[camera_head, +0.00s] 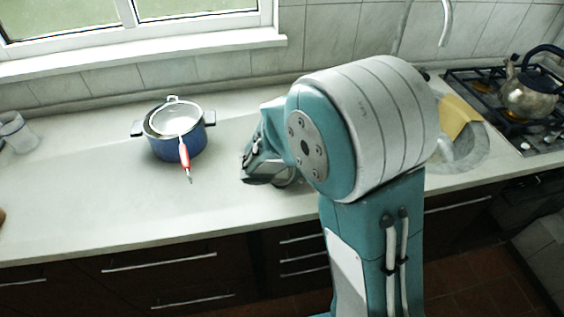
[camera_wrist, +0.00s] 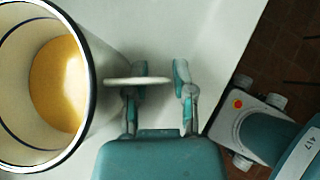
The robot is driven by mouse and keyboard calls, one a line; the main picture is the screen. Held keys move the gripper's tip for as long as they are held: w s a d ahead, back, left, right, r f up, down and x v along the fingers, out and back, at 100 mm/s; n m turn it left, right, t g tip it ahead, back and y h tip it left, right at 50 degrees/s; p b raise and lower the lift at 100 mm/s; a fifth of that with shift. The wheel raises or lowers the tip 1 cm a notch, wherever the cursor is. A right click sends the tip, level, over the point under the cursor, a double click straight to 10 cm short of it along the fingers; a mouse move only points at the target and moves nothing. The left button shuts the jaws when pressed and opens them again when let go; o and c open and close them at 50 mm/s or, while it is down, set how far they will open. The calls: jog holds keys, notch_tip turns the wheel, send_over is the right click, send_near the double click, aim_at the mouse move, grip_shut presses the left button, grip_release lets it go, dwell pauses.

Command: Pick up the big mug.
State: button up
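The big mug (camera_wrist: 101,92) fills the left of the wrist view, cream inside with a dark rim and an amber bottom. Its white handle (camera_wrist: 115,81) points right, toward my gripper (camera_wrist: 160,78). The handle crosses in front of the left finger, and its outer end lies between the two fingers. The fingers are apart, with a gap between the handle's end and the right finger. In the head view my gripper (camera_head: 262,168) is low over the counter, partly hidden by my arm. I cannot make out the mug there.
A blue pot (camera_head: 165,147) with a strainer and a red-handled utensil (camera_head: 184,154) stands left on the counter (camera_head: 80,190). Glass jars (camera_head: 18,132) stand far left. A sink (camera_head: 465,148) with a yellow cloth (camera_head: 458,116) and a stove with a kettle (camera_head: 530,95) are right.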

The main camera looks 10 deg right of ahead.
grip_shut()
jog(key=shift+r, duration=0.15)
